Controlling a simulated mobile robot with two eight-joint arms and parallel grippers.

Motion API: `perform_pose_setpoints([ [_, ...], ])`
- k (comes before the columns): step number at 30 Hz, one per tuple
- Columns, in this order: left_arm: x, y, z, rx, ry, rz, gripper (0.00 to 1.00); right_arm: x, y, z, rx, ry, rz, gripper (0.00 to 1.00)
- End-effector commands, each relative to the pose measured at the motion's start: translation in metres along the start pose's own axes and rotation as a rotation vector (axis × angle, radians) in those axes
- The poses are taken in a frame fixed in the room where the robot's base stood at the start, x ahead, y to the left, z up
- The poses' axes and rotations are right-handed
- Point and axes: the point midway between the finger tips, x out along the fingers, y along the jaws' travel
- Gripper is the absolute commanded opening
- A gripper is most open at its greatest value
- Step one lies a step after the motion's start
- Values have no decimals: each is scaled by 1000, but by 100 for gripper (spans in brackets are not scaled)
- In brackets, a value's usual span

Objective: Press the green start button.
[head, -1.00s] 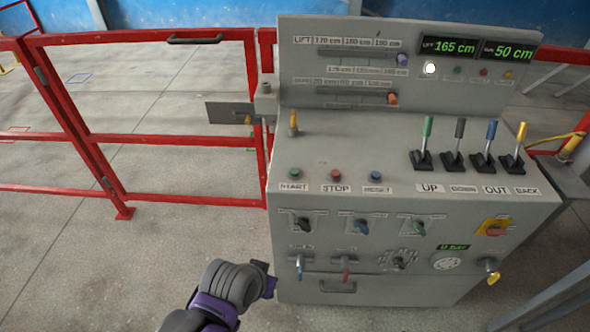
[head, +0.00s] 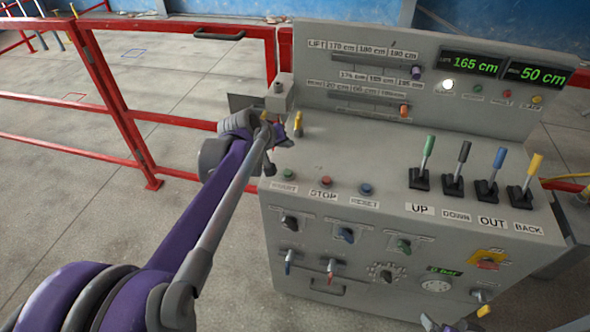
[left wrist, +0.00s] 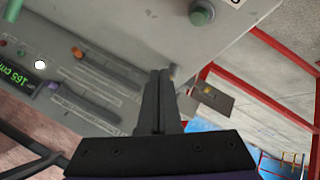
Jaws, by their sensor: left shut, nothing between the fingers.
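The green START button (head: 289,175) is at the left of the sloped panel, above its START label. In the left wrist view the green button (left wrist: 202,13) shows at the top edge, beyond my fingertips. My left gripper (head: 283,138) is above the panel's left edge, behind the button in the head view. The left wrist view shows its two fingers (left wrist: 160,76) shut together and empty. A gap shows between fingertips and button in that view. A small part of what looks like my right gripper (head: 448,326) shows at the bottom edge; its jaws are unclear.
A red STOP button (head: 326,182) and a blue RESET button (head: 366,188) are right of the green one. A small yellow lever (head: 298,124) stands close to my left gripper. Several tall levers stand farther right. A red fence (head: 120,105) runs left of the panel.

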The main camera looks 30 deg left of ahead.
Motion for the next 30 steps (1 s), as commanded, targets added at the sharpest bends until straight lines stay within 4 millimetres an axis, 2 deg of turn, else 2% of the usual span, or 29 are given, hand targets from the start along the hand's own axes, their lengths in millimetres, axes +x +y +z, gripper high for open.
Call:
perform_pose_setpoints([
  [4, 2, -2, -6, -12, 6, 3, 0, 0, 0, 0, 0, 0, 0, 100],
  [17, 5, -4, -2, -10, 4, 2, 0, 2, 0, 4, 0, -4, 0, 100],
  [23, 17, -14, 9, -9, 1, 0, 0, 10, 0, 18, 0, -19, 0, 100],
  [30, 41, -31, 27, -9, 1, 0, 0, 28, 0, 43, 0, -44, 0, 100],
])
